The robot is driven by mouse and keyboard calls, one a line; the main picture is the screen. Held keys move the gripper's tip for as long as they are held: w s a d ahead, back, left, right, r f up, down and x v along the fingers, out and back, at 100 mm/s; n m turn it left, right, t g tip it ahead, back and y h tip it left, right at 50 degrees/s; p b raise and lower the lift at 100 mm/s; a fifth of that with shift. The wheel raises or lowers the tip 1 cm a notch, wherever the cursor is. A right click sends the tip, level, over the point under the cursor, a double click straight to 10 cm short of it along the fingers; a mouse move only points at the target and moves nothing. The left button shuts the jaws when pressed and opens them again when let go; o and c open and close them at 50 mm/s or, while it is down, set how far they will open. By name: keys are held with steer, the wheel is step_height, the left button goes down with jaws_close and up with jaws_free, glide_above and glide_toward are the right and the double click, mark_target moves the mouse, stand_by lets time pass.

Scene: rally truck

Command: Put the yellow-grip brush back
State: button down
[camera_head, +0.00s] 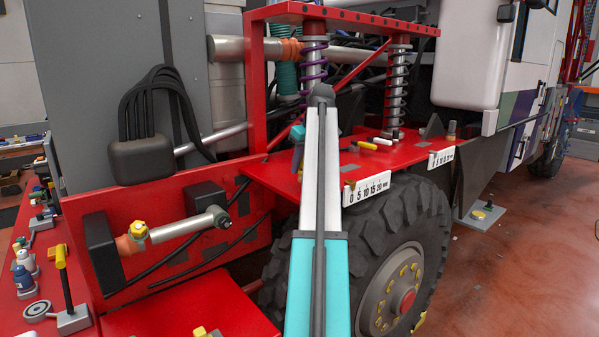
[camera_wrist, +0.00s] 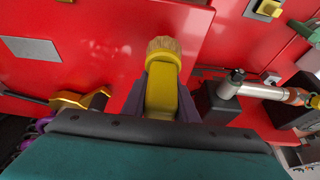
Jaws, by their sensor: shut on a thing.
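The yellow-grip brush (camera_wrist: 161,92) is in the wrist view, with its yellow grip between the two dark fingers of my gripper (camera_wrist: 164,80). Its round tan bristle head points away from my gripper, toward a red surface (camera_wrist: 110,45). I cannot tell whether the bristles touch that surface. In the head view, my arm hides the brush and most of my gripper near the red shelf over the wheel. No spot that is clearly the brush's own place can be made out.
The red shelf (camera_head: 414,152) carries small yellow and white pieces and scale strips. A large tyre (camera_head: 420,220) stands below it. A hydraulic fitting (camera_head: 205,220) lies left of my arm. A left-hand red ledge (camera_head: 15,315) holds bottles and a yellow-handled tool.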

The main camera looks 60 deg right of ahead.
steer(key=shift+w+d, duration=0.25)
steer(key=shift+w, duration=0.25)
steer(key=shift+s+a+f+p, duration=0.15)
steer(key=shift+f+p, duration=0.6)
steer(key=shift+f, duration=0.15)
steer(key=shift+f+p, duration=0.55)
steer(key=shift+f, duration=0.15)
steer(key=c, duration=1.4)
jaws_free()
